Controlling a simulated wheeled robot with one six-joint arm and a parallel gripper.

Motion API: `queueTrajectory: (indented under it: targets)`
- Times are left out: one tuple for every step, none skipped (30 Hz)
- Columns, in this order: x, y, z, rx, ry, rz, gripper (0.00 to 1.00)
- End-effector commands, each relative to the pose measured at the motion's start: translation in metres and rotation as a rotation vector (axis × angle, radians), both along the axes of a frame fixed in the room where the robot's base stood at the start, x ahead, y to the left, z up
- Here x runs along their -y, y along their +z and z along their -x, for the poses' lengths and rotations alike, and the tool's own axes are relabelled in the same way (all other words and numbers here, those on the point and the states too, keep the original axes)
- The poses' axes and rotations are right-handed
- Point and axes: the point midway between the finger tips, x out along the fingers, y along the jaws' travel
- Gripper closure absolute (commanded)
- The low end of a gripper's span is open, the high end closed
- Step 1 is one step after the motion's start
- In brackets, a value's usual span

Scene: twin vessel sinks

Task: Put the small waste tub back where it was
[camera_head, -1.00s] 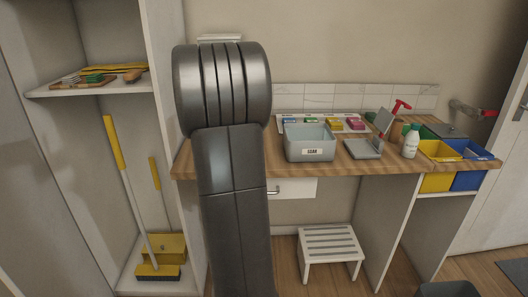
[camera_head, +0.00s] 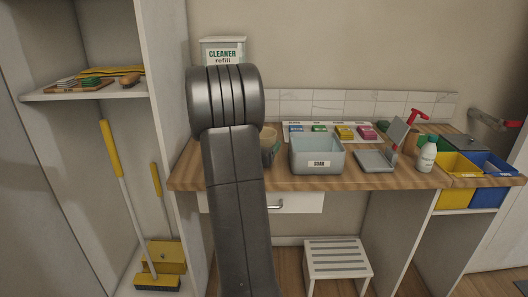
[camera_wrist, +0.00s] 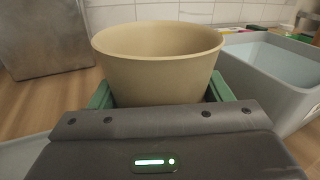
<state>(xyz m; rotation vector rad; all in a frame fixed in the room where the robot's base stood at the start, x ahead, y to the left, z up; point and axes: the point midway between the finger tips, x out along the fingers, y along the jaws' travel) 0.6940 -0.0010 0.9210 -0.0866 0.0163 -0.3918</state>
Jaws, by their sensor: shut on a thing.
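The small waste tub is a beige, round, open-topped tub (camera_wrist: 158,70), upright and seemingly empty at the rim in the wrist view. My gripper (camera_wrist: 160,100) is shut on it, with green fingers on both sides of its lower wall. In the head view the tub (camera_head: 268,134) shows just right of my arm, over the wooden counter (camera_head: 245,181) and left of the grey labelled bin. The gripper (camera_head: 271,153) is mostly hidden behind my arm there. The tub's base is hidden, so I cannot tell whether it touches the counter.
The grey labelled bin (camera_head: 318,158) stands close on the right. Behind it lies a board with coloured blocks (camera_head: 330,132). A hinged grey device (camera_head: 377,161), white bottle (camera_head: 427,157), and yellow and blue bins (camera_head: 487,166) stand farther right. A cleaner refill box (camera_head: 223,52) stands behind my arm.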

Motion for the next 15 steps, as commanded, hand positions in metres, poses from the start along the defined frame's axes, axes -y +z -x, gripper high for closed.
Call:
queueTrajectory:
  targets:
    - [0.000,-0.010,0.000,-0.005,0.002,0.002,0.52]
    - [0.000,-0.014,0.000,-0.004,0.002,0.002,0.52]
    - [0.000,-0.017,0.000,-0.003,0.001,0.003,0.52]
    - [0.000,-0.018,0.000,-0.002,0.001,0.002,0.52]
    - [0.000,-0.018,0.000,-0.002,0.001,0.001,0.52]
    - [0.000,-0.017,0.000,0.000,0.001,0.001,0.52]
    - [0.000,-0.017,0.000,0.000,0.001,0.001,0.52]
    - [0.000,-0.017,0.000,0.000,0.001,0.001,0.52]
    - [0.000,-0.017,0.000,0.000,0.000,0.001,0.52]
    - [0.000,-0.017,0.000,0.000,0.000,0.001,0.52]
    - [0.000,-0.018,0.000,0.000,0.000,0.001,0.52]
    - [0.000,-0.019,0.000,0.000,0.000,0.001,0.52]
    - [0.000,-0.019,0.000,0.000,0.000,0.001,0.52]
    - [0.000,-0.020,0.000,0.000,0.000,0.001,0.52]
    - [0.000,-0.021,0.000,0.000,0.000,0.001,0.52]
